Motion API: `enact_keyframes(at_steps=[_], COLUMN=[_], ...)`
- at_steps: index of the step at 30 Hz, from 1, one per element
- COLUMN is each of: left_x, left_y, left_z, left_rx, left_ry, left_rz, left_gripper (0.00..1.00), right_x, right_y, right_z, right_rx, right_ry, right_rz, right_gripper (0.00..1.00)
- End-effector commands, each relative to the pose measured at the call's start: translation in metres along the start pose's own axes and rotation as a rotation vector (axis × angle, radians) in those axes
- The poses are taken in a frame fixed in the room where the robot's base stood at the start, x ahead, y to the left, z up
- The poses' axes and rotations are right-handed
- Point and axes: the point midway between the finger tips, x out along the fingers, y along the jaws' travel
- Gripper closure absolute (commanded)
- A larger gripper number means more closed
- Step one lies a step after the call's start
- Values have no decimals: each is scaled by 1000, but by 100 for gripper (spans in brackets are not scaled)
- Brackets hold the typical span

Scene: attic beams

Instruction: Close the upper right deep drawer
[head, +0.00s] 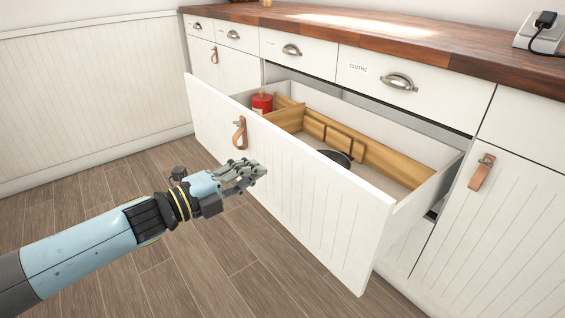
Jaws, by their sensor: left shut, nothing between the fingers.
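A deep white drawer (300,178) with a grooved front stands pulled far out of the cabinet, below the shallow drawers. A brown leather pull (239,133) hangs on its front, left of the middle. Inside are wooden dividers (366,148), a red canister (262,103) and a dark round item (335,157), partly hidden by the drawer front. My left gripper (256,170) is shut and empty, in front of the drawer front, just below and right of the leather pull. I cannot tell whether it touches the front. My right gripper is not in view.
A wooden countertop (430,50) runs above the cabinets, with a black plug in a grey box (541,32) at right. Shallow drawers with metal cup handles (398,82) are closed. A cabinet door with a leather pull (482,172) is at right. The plank floor (90,190) at left is clear.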

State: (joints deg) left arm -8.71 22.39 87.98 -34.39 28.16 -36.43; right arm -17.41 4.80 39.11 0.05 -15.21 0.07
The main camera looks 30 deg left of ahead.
Motion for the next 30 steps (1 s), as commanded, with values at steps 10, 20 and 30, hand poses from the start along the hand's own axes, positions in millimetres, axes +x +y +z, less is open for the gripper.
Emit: enact_keyframes(at_steps=[10,20,30], left_x=[62,74,76], left_y=[0,0,0], left_z=[0,0,0], left_rx=[-2,-1,-2], left_ry=[-1,0,-1], left_rz=[-2,1,0], left_gripper=[100,100,100], right_x=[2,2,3], right_y=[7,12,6], right_z=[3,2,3], right_rx=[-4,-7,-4], right_ry=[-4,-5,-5], right_rz=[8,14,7], right_gripper=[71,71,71])
